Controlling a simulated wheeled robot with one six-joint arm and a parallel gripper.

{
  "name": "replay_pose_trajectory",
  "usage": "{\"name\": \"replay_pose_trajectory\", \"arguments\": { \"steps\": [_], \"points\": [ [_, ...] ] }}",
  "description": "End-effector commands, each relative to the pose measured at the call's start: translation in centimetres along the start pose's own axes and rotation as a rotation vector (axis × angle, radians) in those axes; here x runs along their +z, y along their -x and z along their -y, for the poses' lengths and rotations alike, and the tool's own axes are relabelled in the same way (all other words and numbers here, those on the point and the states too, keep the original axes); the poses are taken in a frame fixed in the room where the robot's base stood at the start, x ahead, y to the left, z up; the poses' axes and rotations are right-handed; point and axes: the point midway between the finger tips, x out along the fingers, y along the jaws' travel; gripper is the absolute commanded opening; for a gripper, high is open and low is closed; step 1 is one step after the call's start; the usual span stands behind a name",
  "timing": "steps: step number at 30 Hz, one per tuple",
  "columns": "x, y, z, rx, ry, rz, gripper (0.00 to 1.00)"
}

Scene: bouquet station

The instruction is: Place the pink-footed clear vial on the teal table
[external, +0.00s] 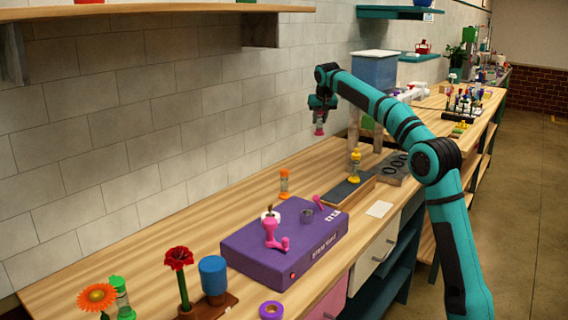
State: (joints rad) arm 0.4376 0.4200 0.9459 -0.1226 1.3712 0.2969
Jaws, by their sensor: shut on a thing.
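My gripper (320,115) is at the end of the teal arm, raised well above the wooden bench, near the tiled wall. It is shut on a small vial (319,129) whose lower part shows pink. The vial hangs roughly upright below the fingers, clear of the bench; its upper part is hidden by the gripper. I cannot tell which teal surface is the teal table; a teal shelf (418,58) is on the wall behind a blue bin. Similar vials with an orange foot (284,184) and a yellow foot (355,166) stand on the bench.
A purple box (262,255) with a pink fixture sits on the wooden bench (180,228). A blue bin (374,70) stands behind the gripper. A red flower (179,258), an orange flower (97,297) and a blue cup (213,274) are at the front left.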

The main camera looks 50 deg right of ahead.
Motion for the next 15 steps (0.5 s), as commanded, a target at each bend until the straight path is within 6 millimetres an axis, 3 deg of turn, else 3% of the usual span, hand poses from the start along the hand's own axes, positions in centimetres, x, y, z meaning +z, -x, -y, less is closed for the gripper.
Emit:
{"name": "replay_pose_trajectory", "arguments": {
  "steps": [3,7,15],
  "points": [
    [-0.6,-2.9,0.1,0.006,-0.012,0.002,0.0],
    [-1.0,-5.1,-0.3,0.015,-0.032,0.001,0.0],
    [-1.2,-6.5,-0.6,0.02,-0.046,0.0,0.0]
  ]
}}
